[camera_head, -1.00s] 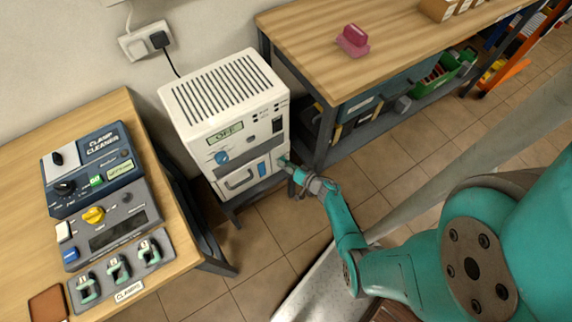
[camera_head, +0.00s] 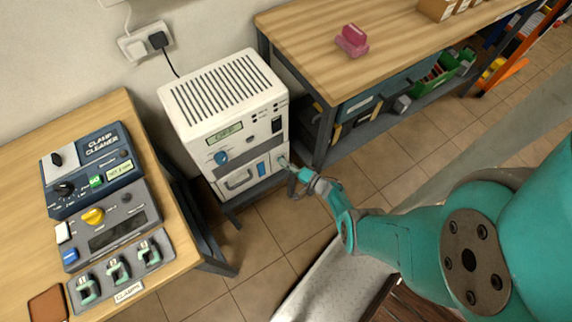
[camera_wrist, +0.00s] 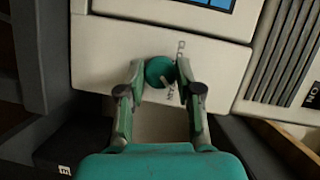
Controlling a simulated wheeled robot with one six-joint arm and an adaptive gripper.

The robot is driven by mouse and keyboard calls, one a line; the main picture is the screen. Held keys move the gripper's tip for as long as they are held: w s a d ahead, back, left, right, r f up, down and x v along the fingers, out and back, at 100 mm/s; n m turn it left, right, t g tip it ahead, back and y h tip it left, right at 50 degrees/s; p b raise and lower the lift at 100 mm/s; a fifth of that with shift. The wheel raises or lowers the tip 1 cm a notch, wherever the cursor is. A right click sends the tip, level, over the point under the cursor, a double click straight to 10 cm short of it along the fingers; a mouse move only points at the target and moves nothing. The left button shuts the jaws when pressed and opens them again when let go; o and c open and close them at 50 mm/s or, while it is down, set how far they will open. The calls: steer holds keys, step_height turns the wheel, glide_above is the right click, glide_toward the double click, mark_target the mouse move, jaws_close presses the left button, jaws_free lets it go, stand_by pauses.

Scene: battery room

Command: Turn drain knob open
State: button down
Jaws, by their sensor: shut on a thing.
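The drain knob (camera_wrist: 157,69) is a round teal knob with a pale pointer line, on the cream front panel of a white machine (camera_head: 222,92). In the wrist view my gripper (camera_wrist: 160,75) has one finger on each side of the knob and is shut on it. The pointer slants toward the lower right of that view. Dark lettering beside the knob is partly hidden by a finger. In the head view my gripper (camera_head: 289,166) is at the lower right of the machine's front, and the knob is mostly hidden by it.
The machine has a lit display (camera_head: 224,133), a blue dial (camera_head: 221,158) and a drawer handle (camera_head: 239,181). A wooden table with a clamp cleaner (camera_head: 92,165) stands at left. A workbench (camera_head: 380,45) with a pink object (camera_head: 352,40) stands close at right.

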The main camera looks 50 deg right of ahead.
stand_by(0.5)
steer(key=c, duration=0.8)
jaws_free()
steer(key=shift+o, duration=0.2)
steer(key=s, duration=0.7)
steer(key=shift+s+d+r, duration=0.25)
steer(key=shift+d, duration=0.15)
steer(key=s+a+r+n+h, duration=0.25)
steer(key=s+a+r, duration=0.2)
steer(key=a, duration=0.35)
steer(key=s+a+r+n+h, duration=0.1)
steer(key=s+a+r+n, duration=0.3)
steer(key=a+r, duration=0.3)
steer(key=s+a+r+n, duration=0.2)
steer(key=s+r, duration=0.3)
steer(key=r, duration=0.4)
steer(key=s+a+r+n+g+y, duration=0.1)
steer(key=s+a+r+n, duration=0.2)
steer(key=r, duration=0.7)
steer(key=s+a+r+n+g, duration=0.1)
steer(key=s+a+r+n, duration=0.1)
steer(key=s+r, duration=0.5)
step_height(320, 180, up, 3)
steer(key=shift+s+a+n+y, duration=0.3)
steer(key=shift+n+y, duration=0.05)
steer(key=shift+n, duration=0.1)
